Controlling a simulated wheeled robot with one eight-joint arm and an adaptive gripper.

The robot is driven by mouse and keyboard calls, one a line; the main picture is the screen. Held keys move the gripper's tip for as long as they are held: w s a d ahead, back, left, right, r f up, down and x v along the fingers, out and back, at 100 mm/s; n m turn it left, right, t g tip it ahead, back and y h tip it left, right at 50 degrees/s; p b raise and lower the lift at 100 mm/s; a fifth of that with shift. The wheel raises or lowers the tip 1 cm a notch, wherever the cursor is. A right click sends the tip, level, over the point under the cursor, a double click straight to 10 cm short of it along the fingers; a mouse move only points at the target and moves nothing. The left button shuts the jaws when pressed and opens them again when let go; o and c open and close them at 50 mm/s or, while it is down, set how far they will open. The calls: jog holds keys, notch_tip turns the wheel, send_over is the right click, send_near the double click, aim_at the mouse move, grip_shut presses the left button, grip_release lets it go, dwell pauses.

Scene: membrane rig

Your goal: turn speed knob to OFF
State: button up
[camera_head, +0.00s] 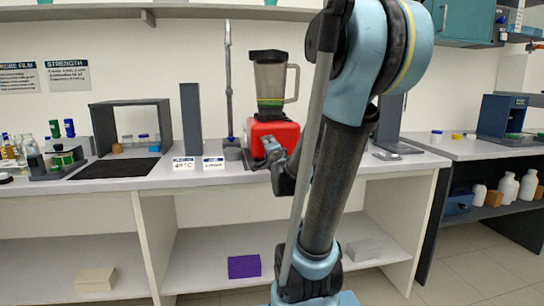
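A blender with a red base (284,136) stands on the lab bench, with a clear jug (272,80), a black lid and a handle on its right. Green contents show low in the jug. My gripper (262,155) is at the front of the red base, over the bench's front edge. It overlaps the base's lower front in this view, and I cannot tell whether it touches. The speed knob cannot be made out; the base's front is partly behind my gripper. The fingers are too small and dark to tell open from shut.
Two small labels (183,163) stand on the bench left of the blender. A tall grey block (191,118) and a dark open box (133,127) are further left. A grey stand (228,95) is just left of the blender. My arm hides the bench right of it.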

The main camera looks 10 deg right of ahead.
jog(key=s, duration=0.9)
jog(key=shift+s, duration=0.35)
jog(key=shift+f, duration=0.1)
dwell(0.5)
jog(key=s+f+n+g, duration=0.6)
jog(key=f+n+g, duration=0.15)
jog(key=f, duration=0.55)
jog(key=s+f+n+g, duration=0.4)
jog(key=s, duration=0.4)
jog(key=s+f+n+g, duration=0.4)
jog(key=s+f, duration=0.1)
jog(key=s, duration=0.4)
jog(key=shift+d, duration=0.15)
jog(key=shift+w, duration=0.1)
